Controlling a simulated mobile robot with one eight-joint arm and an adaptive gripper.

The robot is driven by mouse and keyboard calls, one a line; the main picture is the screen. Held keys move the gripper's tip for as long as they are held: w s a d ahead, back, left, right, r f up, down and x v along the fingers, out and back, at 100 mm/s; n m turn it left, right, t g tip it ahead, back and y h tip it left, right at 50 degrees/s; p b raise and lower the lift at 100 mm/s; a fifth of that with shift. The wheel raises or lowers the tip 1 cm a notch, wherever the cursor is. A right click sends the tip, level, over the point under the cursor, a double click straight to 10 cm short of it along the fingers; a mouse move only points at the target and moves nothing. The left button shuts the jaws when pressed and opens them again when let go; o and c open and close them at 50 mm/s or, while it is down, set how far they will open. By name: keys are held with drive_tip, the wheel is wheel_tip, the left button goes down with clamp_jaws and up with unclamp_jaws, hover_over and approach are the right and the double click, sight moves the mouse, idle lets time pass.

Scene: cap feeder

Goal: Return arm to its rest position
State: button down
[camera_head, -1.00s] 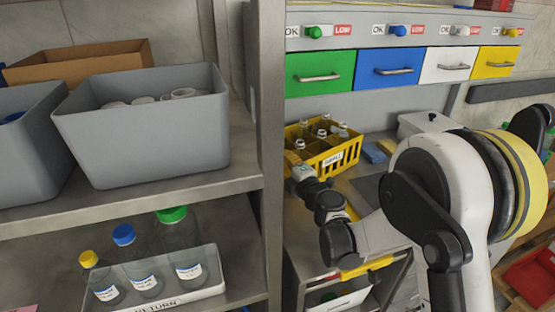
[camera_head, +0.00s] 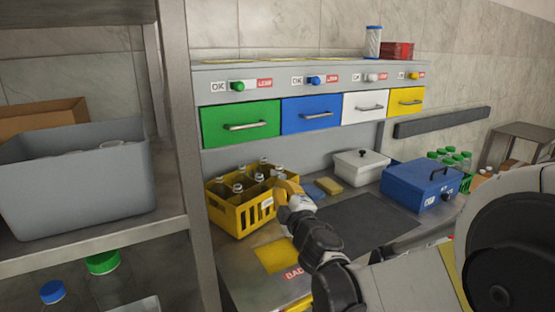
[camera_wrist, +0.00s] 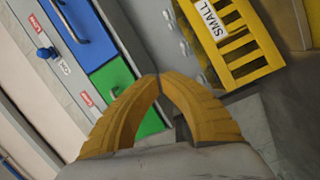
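My gripper (camera_head: 287,190) is in front of the yellow bottle crate's right side in the head view, above the steel counter. In the wrist view its two yellow fingers (camera_wrist: 158,78) curve together and meet at the tips, with nothing seen between them. My arm reaches in from the lower right of the head view. The yellow crate (camera_head: 233,218) holds several clear bottles without visible caps. In the wrist view the crate (camera_wrist: 245,68) with a "SMALL" label lies beyond the fingers to the right, apart from them.
Green (camera_head: 214,130), blue (camera_head: 300,104), white and yellow drawers line the back. A white lidded box (camera_head: 358,170), a blue case (camera_head: 412,186) and sponges stand on the counter. A dark mat (camera_head: 365,226) lies clear. A shelf with a grey bin (camera_head: 85,195) stands left.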

drive_tip(key=s+d+r+m+g+h, duration=0.15)
drive_tip(key=s+d+m+h, duration=0.35)
drive_tip(key=d, duration=0.5)
drive_tip(key=s+d+m+g+h, duration=0.25)
drive_tip(key=s+d+m, duration=0.4)
drive_tip(key=d, duration=0.35)
drive_tip(key=s+f+m+g, duration=0.3)
drive_tip(key=s+f, duration=0.2)
drive_tip(key=s, duration=0.6)
drive_tip(key=s+d+f+m+g+y, duration=0.1)
drive_tip(key=s+f+m+g, duration=0.2)
drive_tip(key=s+f, duration=0.3)
drive_tip(key=s, duration=0.5)
drive_tip(key=shift+d+m, duration=0.2)
drive_tip(key=shift+m, duration=0.15)
drive_tip(key=shift+s+f, duration=0.1)
drive_tip(key=shift+s, duration=0.05)
